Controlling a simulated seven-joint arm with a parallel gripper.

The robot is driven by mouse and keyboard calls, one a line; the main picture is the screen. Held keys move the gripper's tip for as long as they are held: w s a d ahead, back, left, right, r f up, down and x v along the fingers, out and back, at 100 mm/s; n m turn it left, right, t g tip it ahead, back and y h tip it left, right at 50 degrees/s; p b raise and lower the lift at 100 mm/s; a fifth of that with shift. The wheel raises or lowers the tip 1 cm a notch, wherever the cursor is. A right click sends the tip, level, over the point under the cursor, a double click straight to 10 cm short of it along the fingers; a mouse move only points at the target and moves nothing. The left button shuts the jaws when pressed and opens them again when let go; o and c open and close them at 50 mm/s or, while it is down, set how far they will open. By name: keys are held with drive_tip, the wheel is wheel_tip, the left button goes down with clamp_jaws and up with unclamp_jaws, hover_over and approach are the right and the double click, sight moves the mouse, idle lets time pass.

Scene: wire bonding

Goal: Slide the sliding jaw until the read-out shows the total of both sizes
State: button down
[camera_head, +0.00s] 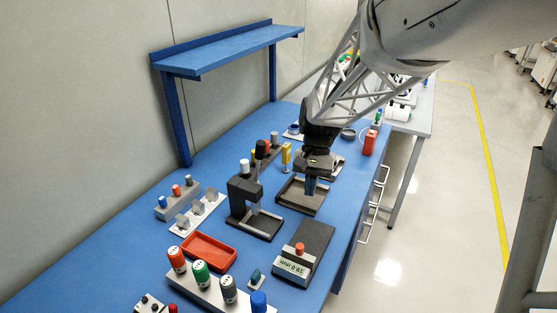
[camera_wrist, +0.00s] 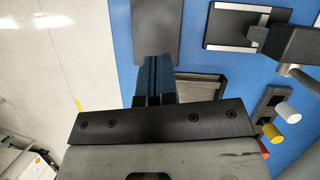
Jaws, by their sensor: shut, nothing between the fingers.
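The measuring device lies at the front right of the blue bench in the head view, with a dark flat bed (camera_head: 314,240). A pale read-out (camera_head: 292,268) on its near end seems to show 18.0 mm, small and tilted. A red-orange knob (camera_head: 299,247) stands by the read-out, seemingly on the sliding jaw. My gripper (camera_head: 310,190) points down over a dark tray behind the device, apart from the knob. Its fingers are shut and empty, also in the wrist view (camera_wrist: 155,78). A plain dark plate (camera_wrist: 157,25), probably the bed, shows beyond them. I cannot read any sizes.
The dark tray (camera_head: 300,207) lies under my gripper. A black stand (camera_head: 243,197) with a lever is to its left. A red tray (camera_head: 203,251) and a rack of coloured cylinders (camera_head: 210,290) are at the front left. A blue shelf (camera_head: 228,49) stands behind.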

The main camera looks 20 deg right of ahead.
drive_tip(key=c, duration=1.8)
unclamp_jaws()
drive_tip(key=o, duration=0.5)
drive_tip(key=shift+s+a, duration=0.1)
drive_tip(key=shift+s, duration=0.05)
drive_tip(key=shift+o, duration=1.1)
drive_tip(key=shift+s+a+f+n, duration=0.1)
drive_tip(key=shift+s+a+n, duration=0.1)
drive_tip(key=shift+n, duration=0.1)
drive_tip(key=shift+o, duration=0.6)
drive_tip(key=shift+s+a+f+n, duration=0.15)
drive_tip(key=shift+s+n, duration=0.15)
drive_tip(key=n+t+h, duration=0.2)
drive_tip(key=n+t, duration=0.2)
drive_tip(key=n, duration=0.4)
hover_over(300, 246)
wheel_tip(300, 246, down, 3)
drive_tip(key=shift+f, duration=0.1)
drive_tip(key=shift+f, duration=0.1)
drive_tip(key=shift+f, duration=3.8)
